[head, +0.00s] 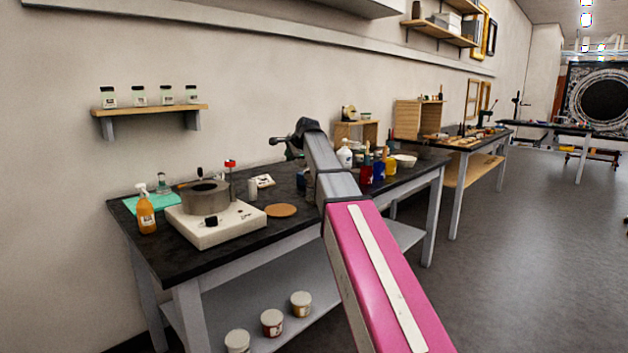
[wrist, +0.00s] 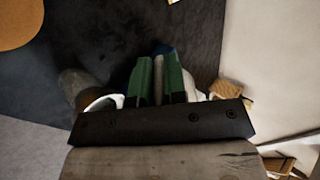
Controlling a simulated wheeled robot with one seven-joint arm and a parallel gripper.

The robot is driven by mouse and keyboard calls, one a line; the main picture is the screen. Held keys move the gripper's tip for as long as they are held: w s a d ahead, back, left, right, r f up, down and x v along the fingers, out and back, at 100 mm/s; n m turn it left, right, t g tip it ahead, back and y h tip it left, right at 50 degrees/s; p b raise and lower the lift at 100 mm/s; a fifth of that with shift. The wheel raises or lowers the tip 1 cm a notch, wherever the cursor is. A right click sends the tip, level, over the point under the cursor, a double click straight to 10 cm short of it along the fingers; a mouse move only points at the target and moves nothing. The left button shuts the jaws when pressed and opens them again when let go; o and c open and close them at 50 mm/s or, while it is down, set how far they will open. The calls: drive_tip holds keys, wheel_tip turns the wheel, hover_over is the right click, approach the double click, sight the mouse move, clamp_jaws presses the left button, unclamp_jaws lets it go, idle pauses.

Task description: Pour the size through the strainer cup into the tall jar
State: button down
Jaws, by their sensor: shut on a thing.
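My gripper (wrist: 158,62) shows in the wrist view with two green fingers. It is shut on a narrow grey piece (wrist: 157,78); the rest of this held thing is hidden. A bit of blue (wrist: 165,50) shows just beyond the fingertips. A white-rimmed vessel (wrist: 101,103) and a dark rounded grey thing (wrist: 76,82) lie left of the fingers, partly hidden by the gripper body. In the head view my arm crosses the black bench (head: 214,254) and hides the gripper's fingers. I cannot tell the strainer cup or the tall jar from other things.
A white hot plate (head: 225,230) bears a grey round pot (head: 204,197). An orange spray bottle (head: 146,210) stands left of it. A round cork mat (head: 281,211) lies on the bench. Red and blue bottles (head: 366,170) and a white pump bottle (head: 345,155) stand right of my arm.

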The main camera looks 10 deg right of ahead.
drive_tip(key=shift+w+r+g+h, duration=0.1)
drive_tip(key=shift+r+g+h, duration=0.3)
drive_tip(key=shift+g, duration=0.3)
